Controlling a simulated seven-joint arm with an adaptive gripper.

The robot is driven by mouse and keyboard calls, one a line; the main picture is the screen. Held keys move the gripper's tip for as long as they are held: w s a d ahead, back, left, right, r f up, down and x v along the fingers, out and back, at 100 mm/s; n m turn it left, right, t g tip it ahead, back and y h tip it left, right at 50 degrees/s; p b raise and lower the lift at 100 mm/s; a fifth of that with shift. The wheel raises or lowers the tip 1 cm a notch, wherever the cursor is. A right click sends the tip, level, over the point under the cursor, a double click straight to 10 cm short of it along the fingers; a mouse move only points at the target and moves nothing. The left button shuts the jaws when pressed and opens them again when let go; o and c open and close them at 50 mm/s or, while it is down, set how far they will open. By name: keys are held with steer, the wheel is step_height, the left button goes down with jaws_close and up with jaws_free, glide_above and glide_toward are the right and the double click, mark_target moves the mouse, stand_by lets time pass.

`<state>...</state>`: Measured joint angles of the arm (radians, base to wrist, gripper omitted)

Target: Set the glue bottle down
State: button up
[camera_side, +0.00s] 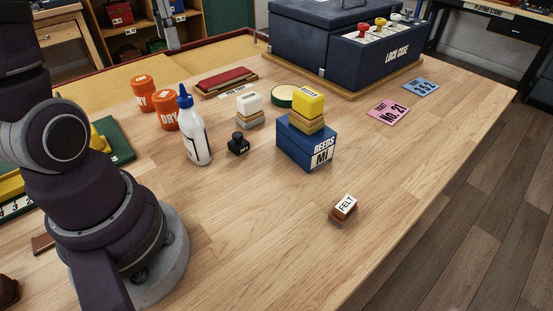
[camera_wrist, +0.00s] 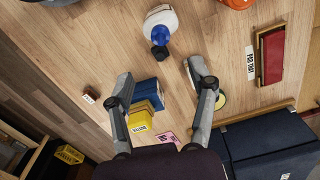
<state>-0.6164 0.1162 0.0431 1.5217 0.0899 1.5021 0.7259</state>
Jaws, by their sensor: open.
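The glue bottle (camera_side: 195,137) is white with a dark stripe and a blue cap. It stands upright on the wooden table in the side view, apart from my gripper. In the wrist view the glue bottle (camera_wrist: 163,17) shows at the top centre, seen from above. My gripper (camera_wrist: 160,80) is open and empty, with its two fingers spread wide. It is not in the side view, where my arm rises out of the frame at the left.
A black ink bottle (camera_side: 238,145) stands just right of the glue bottle. Orange tubs (camera_side: 167,112) stand behind it. The blue reeds box (camera_side: 306,148) carries stacked blocks. A felt block (camera_side: 344,208) lies nearer. A dark lock case (camera_side: 345,50) stands at the back. The front table area is clear.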

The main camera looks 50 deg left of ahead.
steer(key=s+d+f+n+t, duration=0.1)
steer(key=d+t, duration=0.4)
steer(key=d, duration=0.9)
step_height(320, 180, down, 2)
steer(key=shift+s+f+n+t, duration=0.1)
steer(key=shift+s+n+t, duration=0.25)
steer(key=shift+s, duration=0.4)
